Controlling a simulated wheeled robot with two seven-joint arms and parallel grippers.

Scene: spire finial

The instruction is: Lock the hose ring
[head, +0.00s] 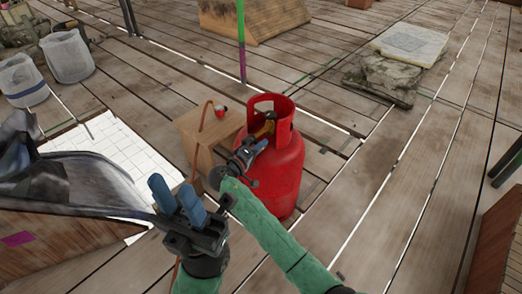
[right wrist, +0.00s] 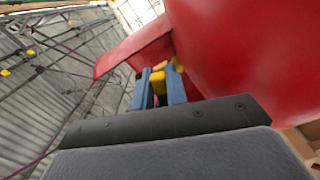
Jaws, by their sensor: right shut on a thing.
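A red gas cylinder (head: 283,180) stands upright on the plank floor, and its red wall fills much of the right wrist view (right wrist: 245,50). A yellow-brown valve fitting (head: 267,128) sits inside its collar. My right gripper (head: 259,147) reaches in at the collar. In the right wrist view its blue fingers (right wrist: 160,88) are shut on a yellow part (right wrist: 158,82) at the valve. I cannot tell whether that part is the hose ring. My left gripper (head: 177,196) is open and empty, left of the cylinder and apart from it.
A wooden box (head: 200,132) stands left of the cylinder, with a brown hose (head: 199,130) in front and a small red item (head: 220,111) on top. White buckets (head: 68,56) stand far left. A slab on stones (head: 410,45) lies back right. The floor right of the cylinder is clear.

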